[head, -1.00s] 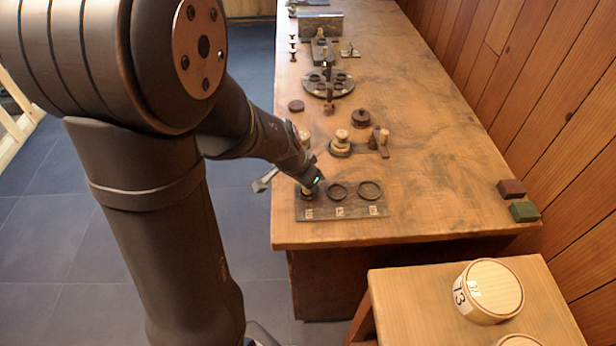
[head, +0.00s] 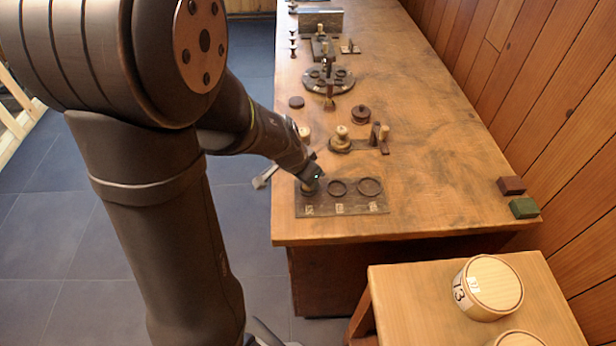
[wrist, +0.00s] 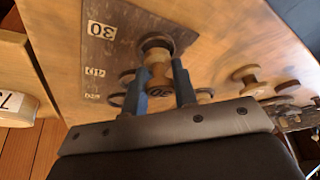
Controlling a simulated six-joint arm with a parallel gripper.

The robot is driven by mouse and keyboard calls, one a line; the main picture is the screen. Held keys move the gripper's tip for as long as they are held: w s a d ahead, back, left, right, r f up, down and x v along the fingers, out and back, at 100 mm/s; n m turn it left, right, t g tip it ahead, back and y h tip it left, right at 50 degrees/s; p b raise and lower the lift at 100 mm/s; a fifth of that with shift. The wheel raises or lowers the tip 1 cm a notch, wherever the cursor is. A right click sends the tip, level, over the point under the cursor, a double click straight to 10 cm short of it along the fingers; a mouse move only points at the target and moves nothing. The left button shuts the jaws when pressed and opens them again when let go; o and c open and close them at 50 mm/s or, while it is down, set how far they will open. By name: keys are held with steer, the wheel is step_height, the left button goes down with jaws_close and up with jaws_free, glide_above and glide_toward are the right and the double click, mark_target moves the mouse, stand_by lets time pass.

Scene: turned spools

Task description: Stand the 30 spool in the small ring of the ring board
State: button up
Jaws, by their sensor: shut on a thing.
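The dark ring board (head: 345,210) lies on the near left end of the bench. The spool's far end is at the ring beside the "30" label (wrist: 101,30), the left ring in the head view. I cannot tell whether it is seated inside the ring or just above it. The middle ring (head: 337,188) and right ring (head: 370,188) are empty. In the head view my gripper (head: 311,182) mostly hides the spool.
Behind the board stand a pale spool (head: 304,133), another on a dark base (head: 341,138) and a dark knobbed piece (head: 361,115). A round holed stand (head: 328,80) is farther back. Dark red (head: 511,186) and green (head: 524,209) blocks lie right. The bench right of the board is clear.

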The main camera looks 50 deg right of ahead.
steer(key=shift+f, duration=0.5)
stand_by(1.5)
steer(key=o, duration=1)
steer(key=shift+r, duration=0.1)
steer(key=shift+r, duration=4.15)
